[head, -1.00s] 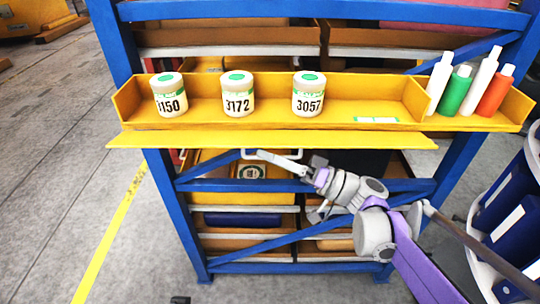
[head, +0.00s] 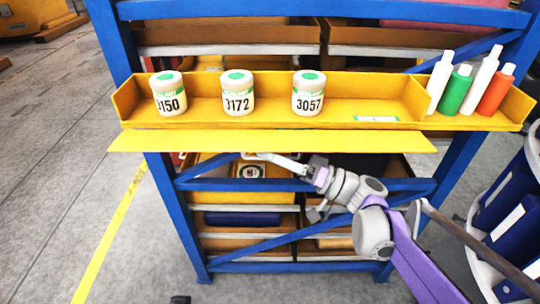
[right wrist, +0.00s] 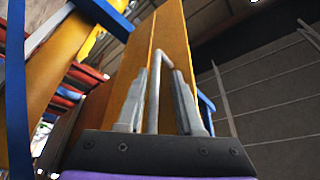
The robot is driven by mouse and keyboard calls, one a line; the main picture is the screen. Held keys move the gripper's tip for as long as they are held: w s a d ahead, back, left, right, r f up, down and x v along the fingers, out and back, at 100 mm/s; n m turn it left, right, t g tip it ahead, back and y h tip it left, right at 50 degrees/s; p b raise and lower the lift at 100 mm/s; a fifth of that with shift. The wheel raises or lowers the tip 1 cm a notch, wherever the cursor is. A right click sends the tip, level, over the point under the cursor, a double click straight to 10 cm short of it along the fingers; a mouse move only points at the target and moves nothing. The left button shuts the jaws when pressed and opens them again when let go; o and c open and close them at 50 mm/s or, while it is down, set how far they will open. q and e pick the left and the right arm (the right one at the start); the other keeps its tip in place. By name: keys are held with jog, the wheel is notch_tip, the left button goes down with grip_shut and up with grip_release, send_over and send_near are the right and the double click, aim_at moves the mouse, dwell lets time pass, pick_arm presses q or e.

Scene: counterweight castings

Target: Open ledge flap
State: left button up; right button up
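The ledge flap (head: 270,142) is a long yellow panel along the front lower edge of the yellow ledge (head: 200,115). It shows as a thin strip tilted outward from the ledge. My right gripper (head: 262,156) is just under the flap, left of its middle. In the right wrist view, the grey bar handle (right wrist: 154,95) runs between the two fingers of the right gripper (right wrist: 160,75). The fingers stand apart, with a gap beside the bar on the right. In the head view the handle is mostly hidden under the flap. My left gripper is not in view.
A blue rack frame (head: 185,220) surrounds the shelves below. Blue containers (head: 505,205) stand at right.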

jog(key=v, duration=1)
jog(key=shift+s+d+b, duration=0.2)
jog(key=shift+d+b, duration=0.15)
jog(key=shift+d, duration=0.05)
